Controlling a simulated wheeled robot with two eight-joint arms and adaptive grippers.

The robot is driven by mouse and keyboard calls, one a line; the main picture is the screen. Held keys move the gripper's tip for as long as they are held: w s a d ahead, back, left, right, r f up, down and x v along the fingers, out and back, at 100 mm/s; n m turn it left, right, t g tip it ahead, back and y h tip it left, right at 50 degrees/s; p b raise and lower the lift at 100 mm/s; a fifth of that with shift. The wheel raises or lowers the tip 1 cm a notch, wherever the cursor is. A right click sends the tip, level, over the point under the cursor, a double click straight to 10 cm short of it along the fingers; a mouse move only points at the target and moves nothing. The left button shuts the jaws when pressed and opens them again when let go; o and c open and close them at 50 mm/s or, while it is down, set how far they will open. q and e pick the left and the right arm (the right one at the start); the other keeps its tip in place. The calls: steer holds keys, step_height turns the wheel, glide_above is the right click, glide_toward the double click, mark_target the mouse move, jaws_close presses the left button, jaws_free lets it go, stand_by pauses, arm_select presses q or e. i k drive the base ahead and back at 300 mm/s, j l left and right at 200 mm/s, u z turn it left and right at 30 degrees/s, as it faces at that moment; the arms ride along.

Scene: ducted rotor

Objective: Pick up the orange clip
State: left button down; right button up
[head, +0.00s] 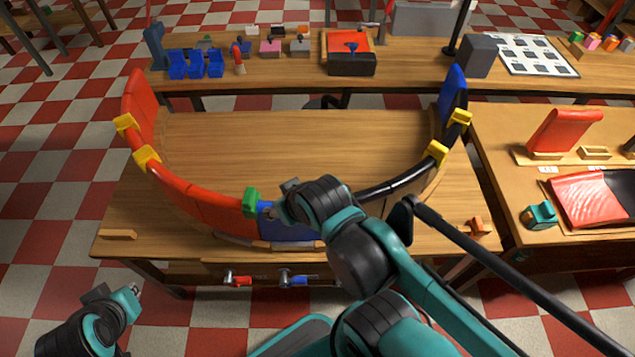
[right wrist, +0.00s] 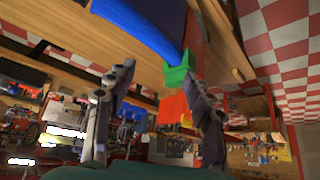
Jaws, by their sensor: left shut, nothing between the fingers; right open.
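The orange clip (head: 478,228) lies on the front right part of the middle table, clear of both grippers. My right gripper (head: 268,213) is open at the front of the curved duct, beside the green clip (head: 250,200) seated on the joint of the red and blue sections. In the right wrist view, the green clip (right wrist: 178,74) shows near the fingertips of my right gripper (right wrist: 160,82); I cannot tell if they touch. My left gripper (head: 132,292) is shut and empty, low at the front left, off the table.
The red duct section (head: 200,198) and black section (head: 390,188) curve across the table (head: 290,130). Several yellow clips (head: 146,157) sit on the duct. Screwdriver-like tools (head: 290,279) hang at the table's front. A side table (head: 500,130) stands at right.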

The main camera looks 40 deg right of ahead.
mark_target(478, 228)
steer(key=z, duration=2.8)
steer(key=u, duration=1.3)
steer(key=i+l+z, duration=0.1)
steer(key=l, duration=0.25)
steer(key=i+l+z, duration=0.1)
steer(key=l, duration=0.25)
steer(key=i+l+z, duration=0.1)
steer(key=l, duration=0.25)
